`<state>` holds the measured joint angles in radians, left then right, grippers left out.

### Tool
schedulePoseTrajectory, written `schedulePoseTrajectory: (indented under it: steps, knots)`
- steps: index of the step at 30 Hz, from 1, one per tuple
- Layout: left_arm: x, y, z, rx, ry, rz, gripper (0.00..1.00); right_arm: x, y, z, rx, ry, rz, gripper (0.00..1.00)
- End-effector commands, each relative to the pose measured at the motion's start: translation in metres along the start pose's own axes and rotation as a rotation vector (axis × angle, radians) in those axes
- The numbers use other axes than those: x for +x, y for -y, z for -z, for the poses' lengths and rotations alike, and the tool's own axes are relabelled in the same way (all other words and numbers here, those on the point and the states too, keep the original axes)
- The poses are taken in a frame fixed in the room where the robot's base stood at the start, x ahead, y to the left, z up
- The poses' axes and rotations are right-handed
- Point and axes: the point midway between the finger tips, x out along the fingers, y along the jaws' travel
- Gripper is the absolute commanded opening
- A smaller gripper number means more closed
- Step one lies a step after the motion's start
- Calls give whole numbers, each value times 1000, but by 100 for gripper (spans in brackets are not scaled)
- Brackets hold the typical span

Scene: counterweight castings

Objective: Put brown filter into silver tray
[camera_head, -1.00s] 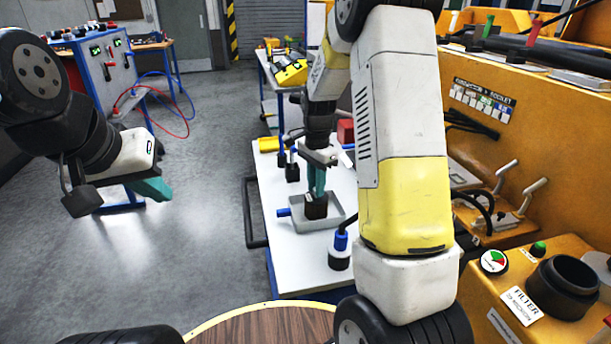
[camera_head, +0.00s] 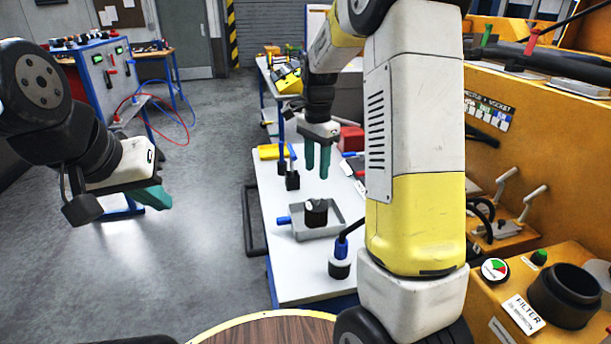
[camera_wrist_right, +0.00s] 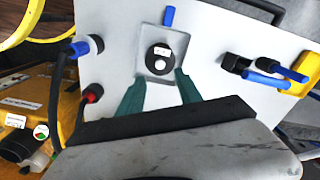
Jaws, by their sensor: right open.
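The brown filter (camera_head: 316,212), a short dark cylinder with a pale mark on top, stands upright inside the silver tray (camera_head: 300,233), a shallow grey tray with a blue handle on the white table. In the right wrist view the filter (camera_wrist_right: 158,57) sits inside the tray (camera_wrist_right: 150,33). My right gripper (camera_head: 317,173) is open and empty above the tray, its teal fingers pointing down, apart from the filter. It also shows in the right wrist view (camera_wrist_right: 160,76). My left gripper (camera_head: 155,198) hangs far left over the floor; its finger gap is not clear.
Blue-handled black parts stand in front of the tray (camera_head: 340,268) and behind it (camera_head: 292,180). A yellow item (camera_head: 276,152) and red box (camera_head: 350,139) lie at the table's back. An orange machine (camera_head: 545,205) with a filter socket (camera_head: 565,295) stands right.

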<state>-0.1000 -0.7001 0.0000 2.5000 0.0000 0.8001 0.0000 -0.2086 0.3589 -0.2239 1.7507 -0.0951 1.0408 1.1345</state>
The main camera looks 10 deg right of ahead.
Motion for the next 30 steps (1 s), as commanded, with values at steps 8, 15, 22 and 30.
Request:
schedulePoseTrajectory:
  steps: [8,15,22,30]
  knots:
    - [0,0,0,0,0,0,0,-32,-1,0,-6,0,5,42]
    - [0,0,0,0,0,0,0,-76,-43,-26,-224,-1,138,42]
    - [0,0,0,0,0,0,0,-115,-116,-77,-615,-103,331,42]
    - [0,0,0,0,0,0,0,-116,-183,-126,-992,-313,450,42]
